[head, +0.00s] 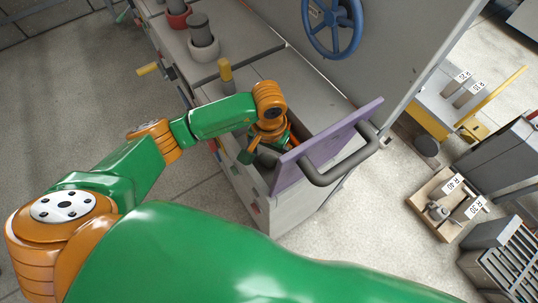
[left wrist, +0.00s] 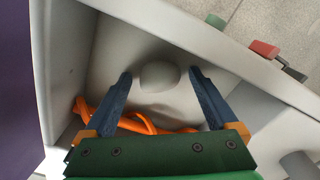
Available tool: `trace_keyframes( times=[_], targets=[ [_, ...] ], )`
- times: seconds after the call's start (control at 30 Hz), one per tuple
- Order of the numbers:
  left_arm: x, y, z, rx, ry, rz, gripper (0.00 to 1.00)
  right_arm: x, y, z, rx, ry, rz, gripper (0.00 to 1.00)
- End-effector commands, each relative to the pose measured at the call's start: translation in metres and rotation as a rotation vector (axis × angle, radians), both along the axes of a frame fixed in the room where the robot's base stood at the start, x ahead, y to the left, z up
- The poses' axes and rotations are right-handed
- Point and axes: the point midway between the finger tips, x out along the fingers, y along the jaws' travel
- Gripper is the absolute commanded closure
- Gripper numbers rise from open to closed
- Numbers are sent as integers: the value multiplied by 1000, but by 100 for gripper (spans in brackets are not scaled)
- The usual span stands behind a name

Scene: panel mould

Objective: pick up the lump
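The lump (left wrist: 159,76) is a smooth, rounded grey bump in the left wrist view, the same grey as the surface around it. It lies in a grey open-topped box (left wrist: 72,60). My left gripper (left wrist: 161,88) is open, with its two dark blue fingers either side of the lump and a gap on each side. I cannot tell how far above the lump the fingertips are. In the head view my left gripper (head: 264,152) reaches down into the box, and the lump is hidden there. My right gripper is not in view.
An orange cable (left wrist: 145,124) lies in the box, under the fingers. A purple panel (head: 325,145) with a dark bar handle (head: 345,170) stands along the box's right side. A blue handwheel (head: 332,27) is behind. Pots (head: 203,44) stand on the grey bench.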

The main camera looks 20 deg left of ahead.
Motion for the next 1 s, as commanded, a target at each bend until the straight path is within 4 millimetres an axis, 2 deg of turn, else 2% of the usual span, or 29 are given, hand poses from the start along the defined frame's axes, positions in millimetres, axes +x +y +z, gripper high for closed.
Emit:
trace_keyframes(
  times=[0.03,0.3,0.33,0.57,0.67,0.9,1.0],
  targets=[
    [0,0,0,0,0,0,24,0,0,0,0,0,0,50],
    [0,0,0,-1,0,2,97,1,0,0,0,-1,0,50],
    [0,0,0,-1,0,2,100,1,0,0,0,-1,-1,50],
    [0,0,2,-1,-1,2,100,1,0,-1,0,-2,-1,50],
    [2,-1,13,-3,-5,2,100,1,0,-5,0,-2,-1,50],
    [2,0,72,-1,-8,1,100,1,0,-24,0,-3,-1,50],
    [1,0,91,-1,-4,2,100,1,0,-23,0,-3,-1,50]
  ],
)
